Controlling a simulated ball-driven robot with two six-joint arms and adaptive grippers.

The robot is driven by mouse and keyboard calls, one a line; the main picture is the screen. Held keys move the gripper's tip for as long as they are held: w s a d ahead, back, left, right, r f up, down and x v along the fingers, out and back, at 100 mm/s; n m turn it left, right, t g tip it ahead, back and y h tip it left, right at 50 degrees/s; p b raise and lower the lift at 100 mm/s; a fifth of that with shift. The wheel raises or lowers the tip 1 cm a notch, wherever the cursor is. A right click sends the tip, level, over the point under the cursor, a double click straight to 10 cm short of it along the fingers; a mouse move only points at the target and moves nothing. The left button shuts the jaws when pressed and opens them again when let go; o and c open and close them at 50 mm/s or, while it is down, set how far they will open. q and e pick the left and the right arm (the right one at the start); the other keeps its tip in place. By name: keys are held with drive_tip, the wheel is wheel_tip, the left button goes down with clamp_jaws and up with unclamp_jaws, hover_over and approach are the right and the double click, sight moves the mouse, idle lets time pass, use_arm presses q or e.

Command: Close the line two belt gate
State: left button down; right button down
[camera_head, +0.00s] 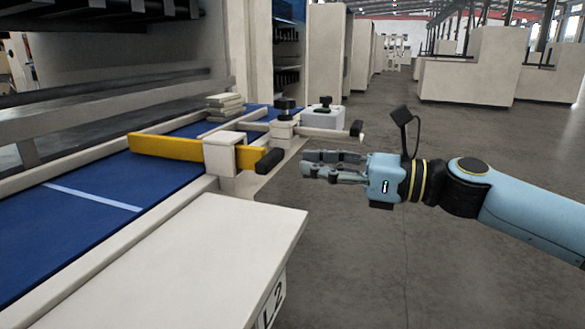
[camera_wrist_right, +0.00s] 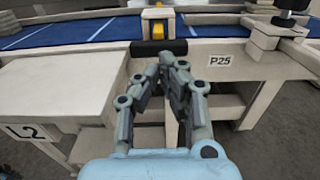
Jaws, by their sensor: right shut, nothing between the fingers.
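The belt gate is a yellow bar (camera_head: 165,147) that lies over the blue belt and passes through a cream bracket (camera_head: 222,152). A black handle (camera_head: 269,161) sits on its near end, on the aisle side. In the right wrist view, the handle (camera_wrist_right: 158,47) lies just beyond my fingertips, with the yellow bar (camera_wrist_right: 158,28) behind it. My right gripper (camera_head: 308,164) is shut and empty, to the right of the handle and apart from it in the head view; it also shows in the wrist view (camera_wrist_right: 168,62). My left gripper is out of view.
A white side table (camera_head: 200,245) labelled L2 stands nearest, beside the blue belt (camera_head: 90,200). Beyond the gate are a second black-tipped bar (camera_head: 330,132), a black knob (camera_head: 286,103) and stacked pale slabs (camera_head: 224,105). A P25 label (camera_wrist_right: 220,61) marks the frame. Open floor lies right.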

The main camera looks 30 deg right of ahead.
sight(277, 162)
drive_tip(key=x, duration=0.3)
drive_tip(key=shift+w+a+r+p, duration=0.1)
drive_tip(key=shift+w+p, duration=0.05)
drive_tip(key=shift+p, duration=0.25)
drive_tip(key=shift+w+a, duration=0.2)
drive_tip(key=shift+w, duration=0.05)
drive_tip(key=p+x, duration=0.1)
drive_tip(key=x, duration=0.2)
drive_tip(key=shift+w+a+p, duration=0.1)
drive_tip(key=shift+p, duration=0.2)
